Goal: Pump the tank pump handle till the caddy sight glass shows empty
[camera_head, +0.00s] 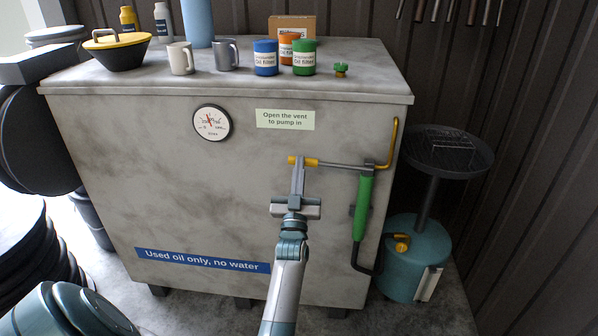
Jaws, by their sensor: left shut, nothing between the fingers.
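The tank pump is a green cylinder (363,205) on the front right of the grey tank (200,200). Its handle (340,165) is a level grey lever with a yellow grip at the left end. My left gripper (298,168) is shut and empty, its fingertips at the yellow grip; I cannot tell whether they touch it. The caddy (405,262) is a teal drum with a black drain bowl (440,150) on a post, standing right of the tank. A pale upright strip (429,284) on its side may be the sight glass; its level is unreadable. My right gripper is out of view.
A dial gauge (212,123) and a vent label (285,119) are on the tank front. Mugs, oil filters, a green cap (341,70) and a yellow-rimmed pan (115,51) stand on top. Stacked tyres (40,262) are at left. A ribbed wall is behind the caddy.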

